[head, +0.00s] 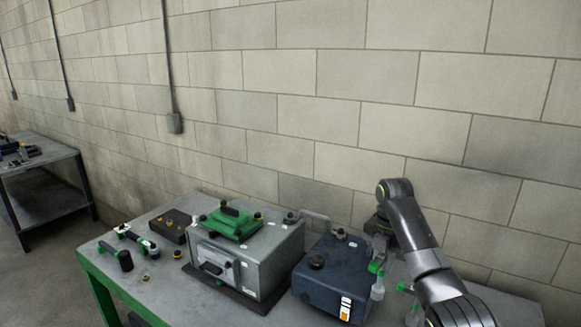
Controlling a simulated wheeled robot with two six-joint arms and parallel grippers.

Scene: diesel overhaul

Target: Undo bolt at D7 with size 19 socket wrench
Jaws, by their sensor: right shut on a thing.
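My right arm comes in from the lower right and bends down at the right part of the workbench. Its gripper (376,250) is small and partly hidden by my own arm links. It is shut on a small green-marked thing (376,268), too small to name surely. It is beside the dark blue box-shaped unit (328,282). A grey metal housing (262,262) with a green cover (231,222) stands at the middle of the bench. Small bolts show on it, but the labels are unreadable, so I cannot tell which is D7. My left gripper is not in view.
On the workbench (127,292), left of the housing, lie a dark box (171,226), a black cylinder (126,261) and green-ended tools (137,239). A pale bottle (377,291) stands right of the blue unit. Another table (45,165) is at far left. A block wall closes the back.

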